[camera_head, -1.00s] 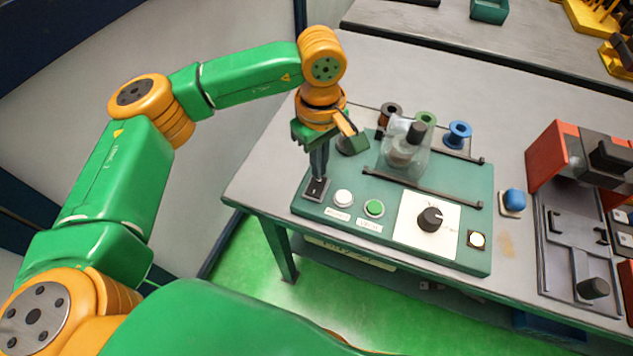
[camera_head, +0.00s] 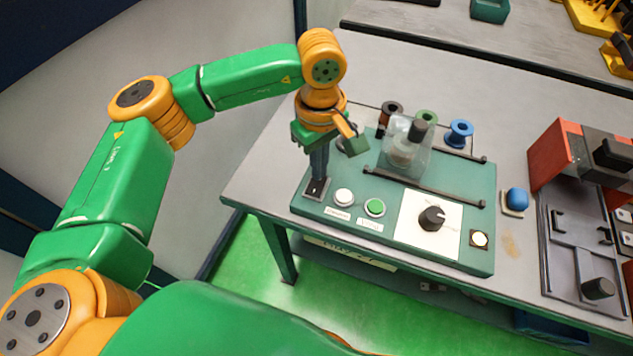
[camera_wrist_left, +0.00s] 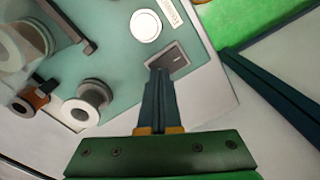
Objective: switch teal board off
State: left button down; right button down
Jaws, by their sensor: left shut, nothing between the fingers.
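The teal board (camera_head: 455,253) lies on the grey table. At its left front corner is a dark rocker switch (camera_head: 316,189), which also shows in the left wrist view (camera_wrist_left: 168,58). My left gripper (camera_head: 318,178) points down at this switch with its fingers together and empty. In the left wrist view the fingertips (camera_wrist_left: 160,72) are at the near edge of the switch and cover part of it. Whether they touch it I cannot tell. A white button (camera_head: 343,196), a green button (camera_head: 374,207) and a black knob (camera_head: 432,217) sit along the board's front. My right gripper is not in view.
A clear cover (camera_head: 406,150) stands on the board, with brown, green and blue (camera_head: 459,133) spools behind it. A blue button (camera_head: 516,200) and a red and grey machine (camera_head: 560,160) are on the right. The table left of the board is clear.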

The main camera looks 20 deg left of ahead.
pick_arm(q)
jog(key=shift+f+b, duration=0.45)
jog(key=shift+f, duration=0.05)
notch_tip(320, 180, up, 7)
jog(key=p, duration=0.5)
jog(key=shift+r, duration=0.15)
dwell(0.4)
